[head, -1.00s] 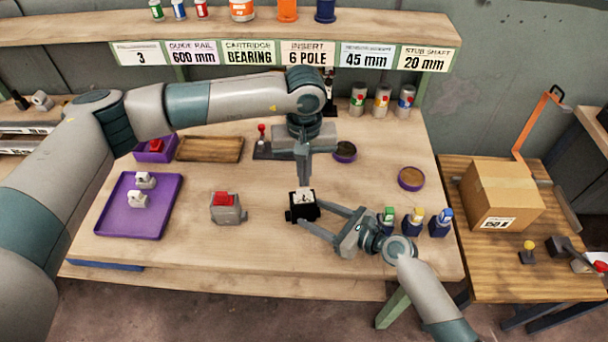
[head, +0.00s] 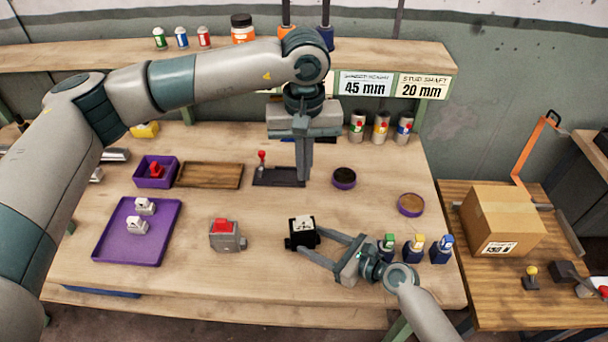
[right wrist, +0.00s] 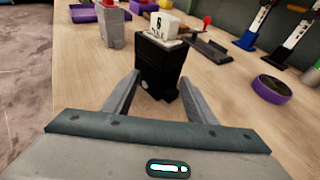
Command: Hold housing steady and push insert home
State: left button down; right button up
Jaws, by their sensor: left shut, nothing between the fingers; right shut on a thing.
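The black housing (head: 302,237) stands on the bench, and it also shows in the right wrist view (right wrist: 160,70). A white insert (head: 304,222) marked with a 6 sits in its top. In the right wrist view the insert (right wrist: 165,25) stands visibly above the housing's rim. My right gripper (head: 317,242) is shut on the housing, with a finger on either side low down. My left gripper (head: 303,179) is shut and empty, raised behind and above the housing, apart from the insert. How deep the insert sits inside is hidden.
A purple tray (head: 103,251) with two white pieces lies at left. A grey block with a red top (head: 225,236) stands left of the housing. Blue bottles (head: 414,250) stand close to my right gripper. A dark base with a red-knobbed lever (head: 277,178) lies behind.

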jog(key=shift+s+f, duration=0.3)
jog(key=shift+f, duration=0.3)
jog(key=o, duration=0.9)
jog(key=shift+c, duration=0.2)
jog(key=shift+w+r, duration=0.25)
jog(key=shift+w, duration=0.05)
jog(key=shift+s+d+r, duration=0.2)
jog(key=shift+d, duration=0.2)
jog(key=v, duration=1.1)
jog(key=shift+s+f, duration=0.15)
jog(key=shift+s, duration=0.05)
